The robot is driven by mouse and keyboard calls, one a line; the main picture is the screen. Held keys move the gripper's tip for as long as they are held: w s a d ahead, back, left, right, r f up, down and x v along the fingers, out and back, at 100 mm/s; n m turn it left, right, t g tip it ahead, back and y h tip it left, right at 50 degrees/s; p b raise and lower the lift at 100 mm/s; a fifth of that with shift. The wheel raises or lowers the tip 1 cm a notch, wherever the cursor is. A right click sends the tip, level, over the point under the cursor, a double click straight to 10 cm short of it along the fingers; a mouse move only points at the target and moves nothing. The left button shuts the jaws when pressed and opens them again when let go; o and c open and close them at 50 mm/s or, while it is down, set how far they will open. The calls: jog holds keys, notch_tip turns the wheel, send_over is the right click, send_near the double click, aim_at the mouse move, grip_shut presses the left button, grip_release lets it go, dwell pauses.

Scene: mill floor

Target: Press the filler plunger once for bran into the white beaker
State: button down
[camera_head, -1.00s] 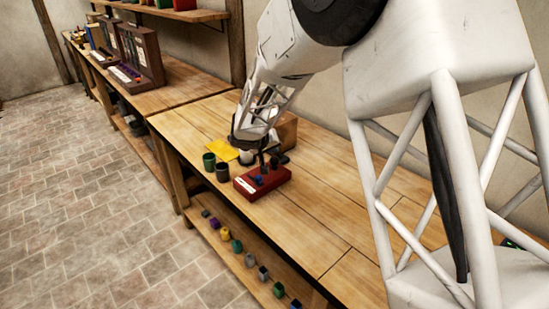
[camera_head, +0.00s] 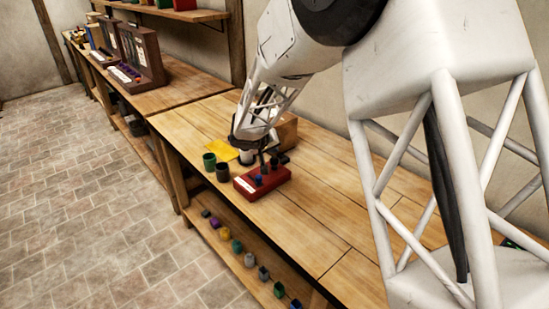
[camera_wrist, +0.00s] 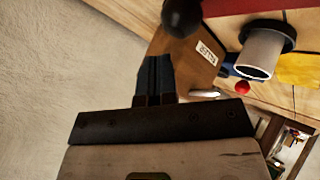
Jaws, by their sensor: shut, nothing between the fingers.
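The white beaker (camera_head: 246,157) stands on the bench, partly behind my gripper. In the wrist view a white beaker (camera_wrist: 262,54) shows at upper right under a black round rim. A brown box (camera_wrist: 188,60) with a small white label, too blurred to read surely, is beside it; the box also shows behind my wrist in the head view (camera_head: 288,132). A black round knob (camera_wrist: 182,18) is at the top of the wrist view; I cannot tell if it is the plunger. My gripper (camera_wrist: 154,62) is shut and empty, apart from the knob in the picture.
A red block (camera_head: 262,181) with dark and blue knobs and a white label stands in front of my gripper. A green cup (camera_head: 209,161) and a dark grey cup (camera_head: 222,172) stand to its left, near a yellow sheet (camera_head: 222,149). The bench's right front is clear.

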aim_at(273, 157)
jog(key=shift+f, duration=1.35)
dwell(1.7)
jog(key=shift+r, duration=1.4)
jog(key=shift+r, duration=0.1)
jog(key=shift+r, duration=2.35)
